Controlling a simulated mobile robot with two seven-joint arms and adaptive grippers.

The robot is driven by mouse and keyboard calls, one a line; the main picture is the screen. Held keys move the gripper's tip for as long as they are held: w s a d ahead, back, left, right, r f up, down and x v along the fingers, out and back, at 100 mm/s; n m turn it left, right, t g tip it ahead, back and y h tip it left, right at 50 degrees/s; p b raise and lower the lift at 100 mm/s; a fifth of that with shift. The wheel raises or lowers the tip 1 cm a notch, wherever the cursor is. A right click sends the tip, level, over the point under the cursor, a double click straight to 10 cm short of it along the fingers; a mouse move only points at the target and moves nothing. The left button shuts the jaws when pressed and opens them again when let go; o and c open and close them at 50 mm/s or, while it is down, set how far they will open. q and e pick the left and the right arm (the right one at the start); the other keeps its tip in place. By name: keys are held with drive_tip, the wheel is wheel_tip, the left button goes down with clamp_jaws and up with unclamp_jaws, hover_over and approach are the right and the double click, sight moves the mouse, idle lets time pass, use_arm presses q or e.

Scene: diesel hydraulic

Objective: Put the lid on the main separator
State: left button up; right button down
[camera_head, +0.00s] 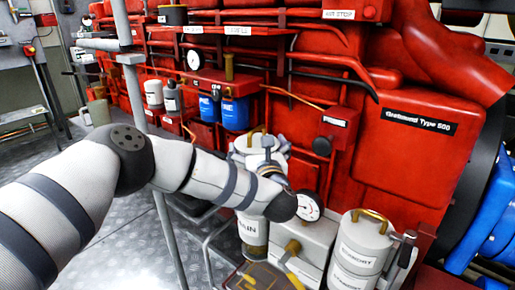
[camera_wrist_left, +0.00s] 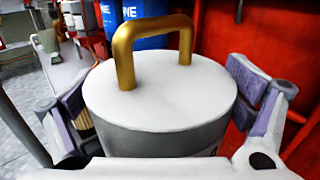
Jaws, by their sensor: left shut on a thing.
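The white lid (camera_wrist_left: 160,95) with a brass loop handle (camera_wrist_left: 125,55) is between the two fingers of my left gripper (camera_wrist_left: 170,108) in the left wrist view, and the gripper is shut on it. In the head view my left gripper (camera_head: 264,160) is at the top of the main separator (camera_head: 249,232), a white cylinder with partly hidden lettering. The lid's handle (camera_head: 257,131) shows just behind the gripper. My wrist hides the joint between lid and body, so I cannot tell whether the lid rests on it. My right gripper is not in view.
A second white canister (camera_head: 361,250) with a brass handle stands at the right. The red engine (camera_head: 410,150) rises close behind, with blue filters (camera_head: 235,113). A grey rail post (camera_head: 168,235) stands left.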

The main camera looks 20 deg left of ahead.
use_arm(q)
drive_tip(key=shift+s+d+r, duration=0.1)
drive_tip(key=shift+s+r, duration=0.05)
drive_tip(key=shift+s, duration=0.1)
drive_tip(key=shift+f+b, duration=1.05)
drive_tip(key=shift+f, duration=1.45)
drive_tip(key=shift+w+f+b, duration=0.1)
drive_tip(key=shift+f+b, duration=0.75)
drive_tip(key=shift+f, duration=0.7)
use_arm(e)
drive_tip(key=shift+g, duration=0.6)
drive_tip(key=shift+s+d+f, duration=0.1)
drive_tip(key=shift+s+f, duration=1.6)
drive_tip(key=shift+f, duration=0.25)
use_arm(q)
drive_tip(key=shift+f+b, duration=0.95)
drive_tip(key=shift+f, duration=0.55)
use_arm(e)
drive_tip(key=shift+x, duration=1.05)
use_arm(q)
drive_tip(key=o, duration=1.1)
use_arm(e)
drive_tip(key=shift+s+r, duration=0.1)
